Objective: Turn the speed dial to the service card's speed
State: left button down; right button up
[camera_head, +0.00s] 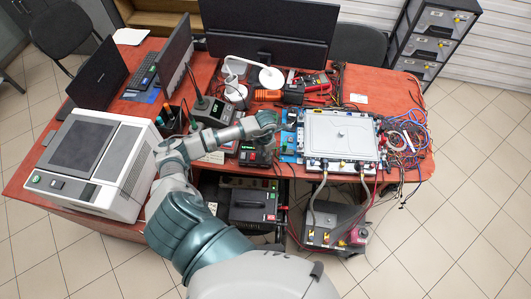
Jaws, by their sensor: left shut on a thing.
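My left gripper (266,122) is shut at a small dark instrument (256,154) with a red display, near the middle of the red-brown table. My gripper and wrist cover part of this instrument. What lies between the fingers is hidden and too small to make out; its place at the instrument fits the speed dial. The dial's mark and setting cannot be read. I cannot pick out the service card. My right gripper is out of view.
A metal-lidded unit (341,136) with hoses at its front stands right of the gripper. Tangled cables (403,138) lie beyond it. A large white machine (98,165) fills the table's left end. A white lamp (270,78) and a monitor (268,32) stand behind.

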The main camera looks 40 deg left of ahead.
pick_arm(q)
jog(key=n, duration=0.2)
jog(key=shift+w+a+r+n, duration=0.1)
jog(key=shift+a+n, duration=0.05)
jog(key=shift+n, duration=0.15)
jog(key=shift+n+p, duration=0.65)
jog(key=shift+n, duration=1.55)
jog(key=c, duration=1)
grip_release()
jog(key=shift+o, duration=0.2)
notch_tip(320, 180, up, 12)
jog(key=shift+f, duration=0.2)
